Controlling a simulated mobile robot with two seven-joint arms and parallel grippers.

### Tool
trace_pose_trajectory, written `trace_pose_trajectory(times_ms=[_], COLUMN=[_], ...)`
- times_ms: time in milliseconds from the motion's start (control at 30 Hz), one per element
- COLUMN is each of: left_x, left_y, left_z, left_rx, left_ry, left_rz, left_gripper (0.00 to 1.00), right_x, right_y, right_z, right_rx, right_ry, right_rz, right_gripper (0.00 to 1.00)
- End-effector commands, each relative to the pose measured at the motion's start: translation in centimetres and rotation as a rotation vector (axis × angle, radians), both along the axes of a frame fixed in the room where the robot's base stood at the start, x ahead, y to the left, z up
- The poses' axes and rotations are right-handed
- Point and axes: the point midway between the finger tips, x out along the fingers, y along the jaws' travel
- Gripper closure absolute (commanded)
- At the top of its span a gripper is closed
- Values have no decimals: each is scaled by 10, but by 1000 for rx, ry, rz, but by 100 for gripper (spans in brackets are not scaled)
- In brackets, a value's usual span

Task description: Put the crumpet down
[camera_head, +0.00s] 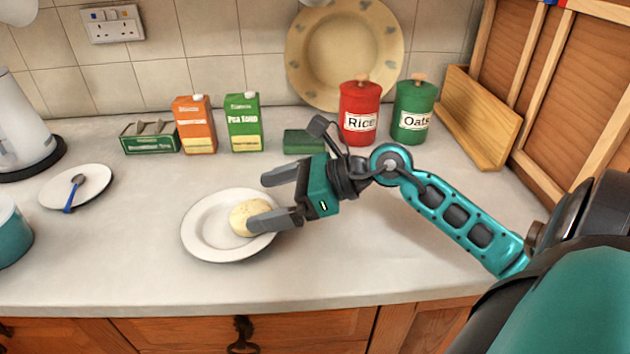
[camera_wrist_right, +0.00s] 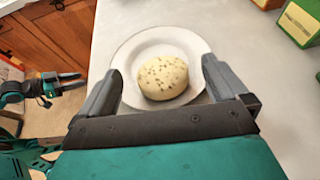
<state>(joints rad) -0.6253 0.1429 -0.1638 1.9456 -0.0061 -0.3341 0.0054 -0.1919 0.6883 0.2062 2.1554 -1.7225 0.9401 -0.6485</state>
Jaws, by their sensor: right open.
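The crumpet (camera_head: 244,217) is pale and round and lies on a white plate (camera_head: 199,232) on the counter. My right gripper (camera_head: 258,203) is open, with one finger in front of the crumpet and the other beyond it in the head view. In the right wrist view the crumpet (camera_wrist_right: 163,78) rests on the plate (camera_wrist_right: 150,42), between the spread fingers, with visible gaps on both sides. My left gripper (camera_wrist_right: 62,86) shows small at the left of the right wrist view, away from the plate; its jaw state is unclear.
A saucer with a blue-handled spoon (camera_head: 73,192) and a kettle (camera_head: 22,130) stand left. Cartons (camera_head: 194,125), a green box (camera_head: 304,142), a red rice canister (camera_head: 360,108) and a green oats canister (camera_head: 413,112) line the back. The counter right of the plate is clear.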

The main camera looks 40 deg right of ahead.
Motion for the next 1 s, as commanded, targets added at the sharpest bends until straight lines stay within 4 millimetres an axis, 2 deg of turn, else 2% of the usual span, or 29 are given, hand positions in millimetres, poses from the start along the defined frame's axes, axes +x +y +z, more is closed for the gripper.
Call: trace_pose_trajectory(times_ms=[200,533,733,1000], left_x=[-2,-2,-2,-2], left_y=[0,1,1,1], left_z=[-8,-11,-11,-11], left_rx=[1,2,3,3], left_ry=[6,9,10,10], left_rz=[0,1,1,1], left_gripper=[57,57,57,57], right_x=[-27,-57,-65,-66], right_y=[-26,-57,-65,-66], right_z=[13,32,37,38], right_rx=[-4,-1,-1,-1], right_ry=[3,2,0,0], right_rz=[1,2,4,4], right_gripper=[0,0,0,0])
